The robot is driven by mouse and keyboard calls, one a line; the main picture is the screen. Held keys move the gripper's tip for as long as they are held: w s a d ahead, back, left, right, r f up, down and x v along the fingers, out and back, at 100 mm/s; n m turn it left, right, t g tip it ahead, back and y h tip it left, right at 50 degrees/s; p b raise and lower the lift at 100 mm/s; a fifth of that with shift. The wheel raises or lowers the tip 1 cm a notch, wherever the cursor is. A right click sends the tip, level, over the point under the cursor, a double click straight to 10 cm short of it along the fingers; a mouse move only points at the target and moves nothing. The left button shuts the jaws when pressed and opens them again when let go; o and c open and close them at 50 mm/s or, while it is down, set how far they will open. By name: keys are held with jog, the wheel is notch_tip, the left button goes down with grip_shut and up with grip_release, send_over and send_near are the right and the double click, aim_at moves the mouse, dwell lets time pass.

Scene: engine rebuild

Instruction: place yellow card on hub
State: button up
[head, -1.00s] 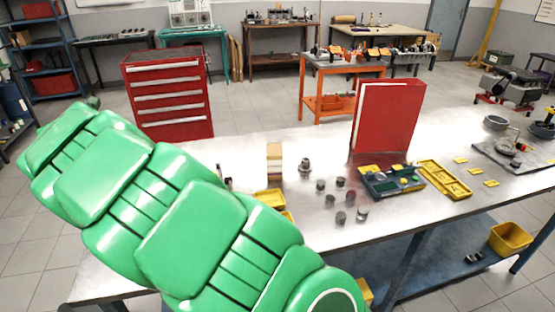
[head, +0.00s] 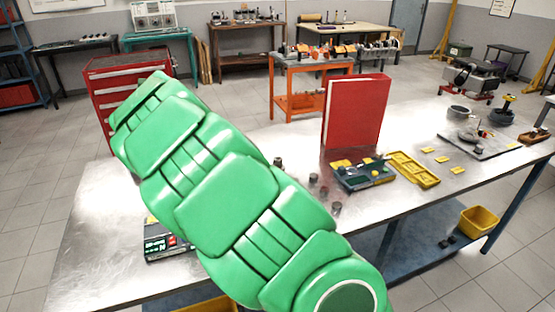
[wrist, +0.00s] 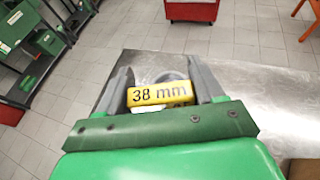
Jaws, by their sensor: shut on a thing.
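A yellow card (wrist: 160,94) printed "38 mm" is held between the two grey fingers of my gripper (wrist: 162,78) in the wrist view. The card is above the floor and the left end of the metal bench, with its text facing the camera. In the head view my green arm reaches up and left across the bench, and neither gripper nor held card can be made out. Other small yellow cards (head: 442,159) lie flat at the right of the bench. Beside them a grey plate (head: 488,143) carries round parts; I cannot tell which thing is the hub.
A tall red binder-like block (head: 354,112) stands on the bench (head: 405,205). A green tray (head: 363,178) and a yellow compartment tray (head: 413,170) lie near it. A box with a digital display (head: 168,243) is at the front left. A red drawer cabinet (head: 128,85) stands behind.

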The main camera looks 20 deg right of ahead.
jog(key=s+d+f+n+g+y, duration=0.1)
jog(key=s+d+n+y, duration=0.15)
jog(key=d, duration=1.15)
jog(key=s+d+n+g+y, duration=0.1)
jog(key=s+d, duration=0.3)
jog(key=d, duration=1)
jog(key=s+d+n+g+y, duration=0.1)
jog(key=s+d, duration=1)
send_over(278, 163)
jog(key=s+a, duration=0.2)
notch_tip(278, 163, down, 10)
jog(key=shift+w+d+f, duration=0.25)
jog(key=shift+w+f, duration=0.6)
jog(key=shift+f, duration=0.1)
jog(key=shift+w+d+f, duration=0.2)
jog(key=shift+w+f, duration=0.6)
jog(key=shift+f, duration=0.15)
jog(key=shift+w+d+f, duration=0.25)
jog(key=shift+w+f, duration=0.6)
jog(key=shift+f, duration=1.55)
jog(key=shift+f, duration=0.1)
